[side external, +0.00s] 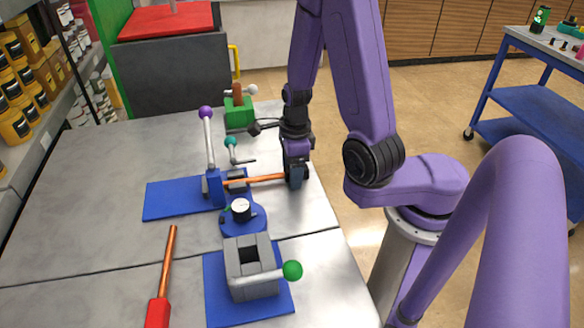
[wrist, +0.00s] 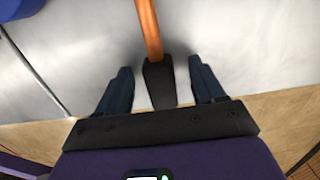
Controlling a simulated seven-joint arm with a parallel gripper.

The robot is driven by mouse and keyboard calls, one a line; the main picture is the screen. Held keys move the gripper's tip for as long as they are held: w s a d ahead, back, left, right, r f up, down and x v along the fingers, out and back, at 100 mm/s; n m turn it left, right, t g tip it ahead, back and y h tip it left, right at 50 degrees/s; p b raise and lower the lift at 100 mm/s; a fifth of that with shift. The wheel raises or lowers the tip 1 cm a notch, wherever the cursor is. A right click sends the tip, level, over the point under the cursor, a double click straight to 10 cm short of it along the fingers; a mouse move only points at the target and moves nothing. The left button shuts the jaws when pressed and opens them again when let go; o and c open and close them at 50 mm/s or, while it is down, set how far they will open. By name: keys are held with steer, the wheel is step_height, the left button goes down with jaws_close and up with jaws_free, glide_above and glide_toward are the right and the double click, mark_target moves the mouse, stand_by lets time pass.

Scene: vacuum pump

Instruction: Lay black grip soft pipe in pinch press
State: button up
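The soft pipe (side external: 262,179) is copper-orange. Its black grip (wrist: 158,84) shows in the wrist view, where the copper part (wrist: 150,28) runs up out of frame. In the side view its left end reaches the blue lever device with a purple knob (side external: 213,187), which looks like the pinch press. I cannot tell how well the end is seated there. My gripper (side external: 294,178) is at the pipe's right end. In the wrist view its fingers (wrist: 160,72) are apart on either side of the grip, with visible gaps.
A red-grip pipe (side external: 159,305) lies at the front left. A grey vise with a green knob (side external: 251,268) stands in front, and a round gauge (side external: 241,210) sits between. A green holder (side external: 239,112) and a teal-knob lever (side external: 231,145) stand behind. The table's left side is clear.

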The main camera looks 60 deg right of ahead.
step_height(320, 180, up, 17)
steer(key=shift+s+d+r, duration=0.2)
steer(key=shift+s+d, duration=0.1)
stand_by(0.7)
steer(key=s+a+f+n, duration=0.1)
steer(key=a+n, duration=0.2)
steer(key=n, duration=0.9)
steer(key=a+f+n, duration=0.1)
steer(key=a+n, duration=0.2)
steer(key=n, duration=0.9)
steer(key=s+f+n, duration=0.1)
steer(key=s+n, duration=1.1)
steer(key=n, duration=0.3)
steer(key=shift+s+f+n, duration=0.25)
steer(key=shift+s+n, duration=0.05)
steer(key=shift+s, duration=0.1)
